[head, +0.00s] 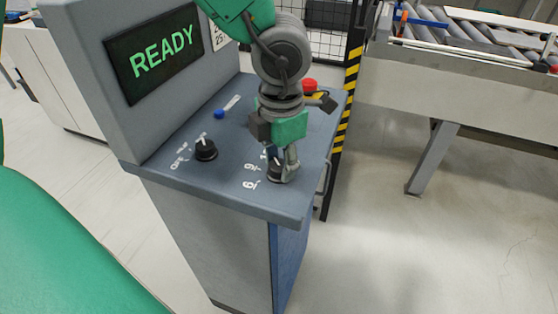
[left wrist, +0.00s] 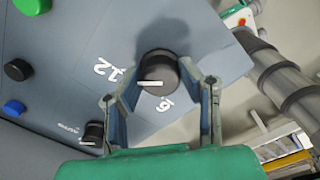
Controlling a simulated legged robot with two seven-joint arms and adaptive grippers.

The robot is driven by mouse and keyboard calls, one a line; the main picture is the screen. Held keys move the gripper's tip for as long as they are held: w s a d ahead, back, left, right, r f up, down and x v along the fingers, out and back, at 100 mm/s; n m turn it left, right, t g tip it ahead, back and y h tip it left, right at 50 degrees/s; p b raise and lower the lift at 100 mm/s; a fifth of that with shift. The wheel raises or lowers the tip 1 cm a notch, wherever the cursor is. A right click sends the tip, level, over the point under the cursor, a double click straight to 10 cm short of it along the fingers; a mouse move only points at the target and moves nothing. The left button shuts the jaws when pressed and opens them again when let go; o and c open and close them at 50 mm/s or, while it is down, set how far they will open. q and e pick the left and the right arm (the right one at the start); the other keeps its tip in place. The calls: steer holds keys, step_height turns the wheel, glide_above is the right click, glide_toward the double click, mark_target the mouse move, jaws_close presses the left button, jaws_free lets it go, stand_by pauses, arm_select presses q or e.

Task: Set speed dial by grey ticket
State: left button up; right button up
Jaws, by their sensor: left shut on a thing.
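The speed dial (head: 276,172) is a black round knob near the right front of the console top. In the left wrist view the dial (left wrist: 159,70) has a white pointer line, and a printed 12 and another number, 6 or 9, stand beside it. My left gripper (head: 282,164) points down over the dial with its fingers shut on it; the left wrist view shows the fingers at either side. A pale ticket (head: 220,36) with dark print is on the upright panel, partly hidden by my left arm, and its text cannot be fully read. My right gripper is not in view.
The console's screen (head: 153,53) reads READY in green. A striped post (head: 346,95) and a roller conveyor (head: 470,40) stand to the right.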

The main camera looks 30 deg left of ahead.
arm_select(q)
steer(key=shift+s, duration=0.15)
steer(key=shift+a+n+p, duration=0.1)
steer(key=shift+n+p, duration=0.6)
steer(key=shift+n, duration=0.2)
steer(key=shift+n+p, duration=0.5)
steer(key=shift+n, duration=0.3)
steer(key=n+p, duration=0.2)
steer(key=n, duration=0.2)
steer(key=shift+s+f, duration=0.1)
steer(key=n+p, duration=0.1)
steer(key=n, duration=0.4)
steer(key=shift+g, duration=0.3)
steer(key=n, duration=0.5)
steer(key=shift+n, duration=0.3)
